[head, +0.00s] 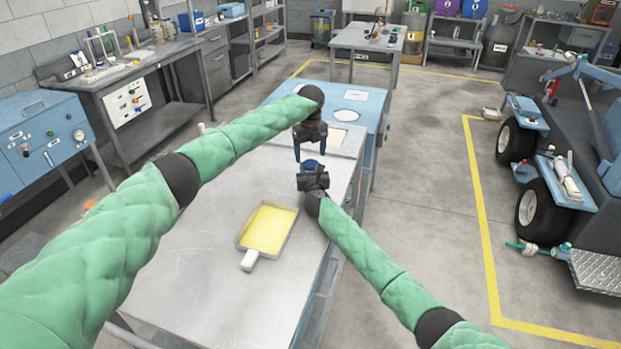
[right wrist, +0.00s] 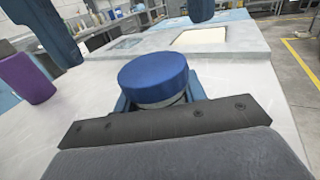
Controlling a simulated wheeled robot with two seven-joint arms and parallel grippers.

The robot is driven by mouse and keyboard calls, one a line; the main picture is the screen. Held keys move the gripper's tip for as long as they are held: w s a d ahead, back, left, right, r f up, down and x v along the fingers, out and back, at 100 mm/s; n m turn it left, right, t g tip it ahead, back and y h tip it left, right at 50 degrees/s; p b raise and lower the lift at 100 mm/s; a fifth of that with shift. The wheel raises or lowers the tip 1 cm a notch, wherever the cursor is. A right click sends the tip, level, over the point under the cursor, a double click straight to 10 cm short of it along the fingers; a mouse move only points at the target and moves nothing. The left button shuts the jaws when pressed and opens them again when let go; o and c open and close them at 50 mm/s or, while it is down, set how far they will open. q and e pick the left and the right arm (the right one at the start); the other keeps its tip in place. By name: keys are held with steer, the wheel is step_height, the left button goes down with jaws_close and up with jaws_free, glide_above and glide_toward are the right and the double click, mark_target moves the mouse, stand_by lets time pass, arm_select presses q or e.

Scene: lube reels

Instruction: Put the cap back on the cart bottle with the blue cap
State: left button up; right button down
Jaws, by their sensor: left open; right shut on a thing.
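A blue cap (right wrist: 153,76) sits level on top of a pale bottle part (right wrist: 165,101) in the right wrist view; the bottle below is hidden by my right gripper. The blue cap also shows small in the head view (head: 311,164). My right gripper (right wrist: 160,103) is shut on the bottle just under the cap, its blue fingers on both sides. My left gripper (head: 309,153) is open, pointing down above and just behind the cap, apart from it. Its blue fingers show at the top of the right wrist view. How tightly the cap is seated cannot be told.
The metal cart top (head: 215,275) carries a yellow-filled tray (head: 268,228) with a white handle. A purple object (right wrist: 27,78) stands left in the right wrist view. A blue bench (head: 350,103) adjoins behind. The cart's front is mostly clear.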

mark_target(310, 163)
arm_select(q)
steer(key=shift+f, duration=1.7)
steer(key=c, duration=1.2)
steer(key=shift+o, duration=0.2)
steer(key=m, duration=0.6)
steer(key=shift+m, duration=0.3)
steer(key=m, duration=0.7)
